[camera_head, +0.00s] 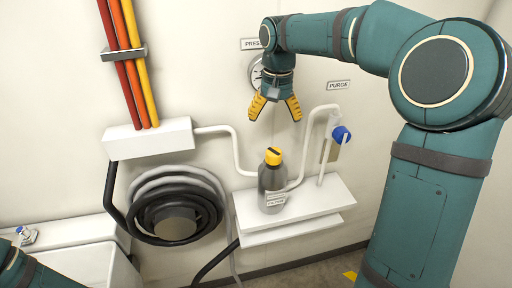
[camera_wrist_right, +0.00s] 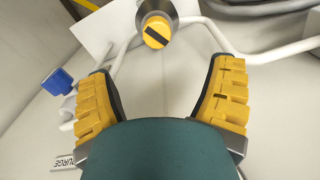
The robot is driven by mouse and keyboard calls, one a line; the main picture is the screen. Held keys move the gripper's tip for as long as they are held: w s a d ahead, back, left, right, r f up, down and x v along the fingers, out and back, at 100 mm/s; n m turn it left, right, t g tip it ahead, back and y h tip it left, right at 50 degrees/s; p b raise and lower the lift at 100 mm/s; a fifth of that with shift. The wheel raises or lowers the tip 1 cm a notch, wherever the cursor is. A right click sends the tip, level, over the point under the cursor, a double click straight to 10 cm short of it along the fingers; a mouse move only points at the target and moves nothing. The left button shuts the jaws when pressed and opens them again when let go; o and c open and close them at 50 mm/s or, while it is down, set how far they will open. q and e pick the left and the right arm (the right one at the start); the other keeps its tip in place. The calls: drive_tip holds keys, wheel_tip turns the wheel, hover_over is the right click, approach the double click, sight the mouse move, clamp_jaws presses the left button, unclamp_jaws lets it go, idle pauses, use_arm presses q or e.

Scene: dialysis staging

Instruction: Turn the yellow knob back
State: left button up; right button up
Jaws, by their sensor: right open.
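The yellow knob (camera_head: 273,155) sits on top of a grey cylindrical canister (camera_head: 271,183) on a white wall shelf. A dark bar mark runs across the knob's top. My right gripper (camera_head: 274,108) hangs above the knob, pointing down, open and empty, apart from it. In the right wrist view the knob (camera_wrist_right: 157,32) shows beyond the yellow fingertips (camera_wrist_right: 162,75), near the top and roughly between them, with its dark mark slanted. Part of my left arm shows at the lower left of the head view; its gripper is out of view.
White pipes (camera_head: 240,150) run beside the canister. A blue valve handle (camera_head: 341,134) is to the right, under the PURGE label (camera_head: 338,85). A gauge (camera_head: 256,72) is partly hidden behind my right gripper. A coiled black hose (camera_head: 177,219) hangs left of the shelf (camera_head: 325,197).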

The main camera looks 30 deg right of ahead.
sight(274, 152)
drive_tip(key=f+b, duration=0.1)
drive_tip(key=f, duration=0.3)
drive_tip(key=f+b, duration=0.1)
drive_tip(key=f, duration=0.3)
drive_tip(key=f+b, duration=0.1)
drive_tip(key=f, duration=0.3)
drive_tip(key=shift+d+f, duration=0.25)
drive_tip(key=shift+f, duration=0.05)
drive_tip(key=shift+c, duration=0.3)
drive_tip(key=c, duration=1.1)
